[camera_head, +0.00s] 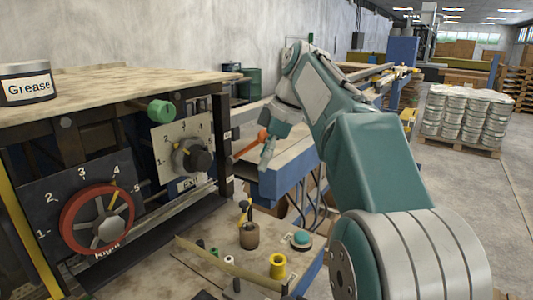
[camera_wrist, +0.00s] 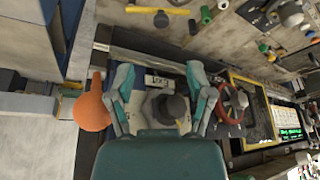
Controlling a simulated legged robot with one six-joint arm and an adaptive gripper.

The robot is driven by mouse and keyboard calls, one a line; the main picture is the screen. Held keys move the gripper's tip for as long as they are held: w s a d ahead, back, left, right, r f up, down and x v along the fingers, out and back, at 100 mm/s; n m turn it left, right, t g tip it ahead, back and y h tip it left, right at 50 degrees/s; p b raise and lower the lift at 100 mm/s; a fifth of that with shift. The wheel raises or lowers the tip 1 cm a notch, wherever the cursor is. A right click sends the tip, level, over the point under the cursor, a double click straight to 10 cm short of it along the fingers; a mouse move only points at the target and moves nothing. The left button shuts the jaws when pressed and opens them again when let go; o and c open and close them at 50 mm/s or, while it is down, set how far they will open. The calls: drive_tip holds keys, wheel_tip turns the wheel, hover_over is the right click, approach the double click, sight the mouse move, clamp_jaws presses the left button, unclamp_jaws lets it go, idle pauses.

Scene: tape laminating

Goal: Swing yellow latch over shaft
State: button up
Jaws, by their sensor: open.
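My gripper (camera_head: 267,150) is at the right end of the black-framed machine, near an orange handle (camera_head: 249,144). In the wrist view my gripper (camera_wrist: 160,82) has its two fingers spread apart with nothing held between them. A grey dial with a black knob (camera_wrist: 172,106) shows beyond the fingers, and the orange handle's rounded end (camera_wrist: 92,112) is just left of the left finger. I cannot clearly pick out the yellow latch or its shaft; small yellow parts show on a stand (camera_head: 243,214) and far along the line (camera_head: 400,72).
A red handwheel (camera_head: 97,219) and a numbered dial plate (camera_head: 185,150) are on the machine's front. A bench below holds a yellow cylinder (camera_head: 277,265) and a teal button (camera_head: 301,239). A grease tin (camera_head: 25,83) stands on top. Open floor lies right of my arm.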

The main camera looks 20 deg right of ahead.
sight(240, 223)
drive_tip(key=shift+s+d+r, duration=0.1)
drive_tip(key=shift+d+r, duration=0.05)
drive_tip(key=shift+r, duration=0.35)
drive_tip(key=shift+s+a+f, duration=0.1)
drive_tip(key=shift+a, duration=0.15)
drive_tip(key=c, duration=0.7)
drive_tip(key=shift+m+h, duration=0.3)
drive_tip(key=shift+m, duration=0.4)
drive_tip(key=s+a+f, duration=0.1)
drive_tip(key=a+f, duration=0.1)
drive_tip(key=a, duration=0.1)
drive_tip(key=s+a, duration=0.1)
drive_tip(key=shift+s+a+f, duration=0.25)
drive_tip(key=shift+s+f, duration=0.05)
drive_tip(key=shift+f, duration=0.1)
clamp_jaws()
drive_tip(key=x, duration=1)
drive_tip(key=shift+w, duration=0.2)
drive_tip(key=shift+s+d, duration=0.6)
drive_tip(key=shift+d, duration=0.35)
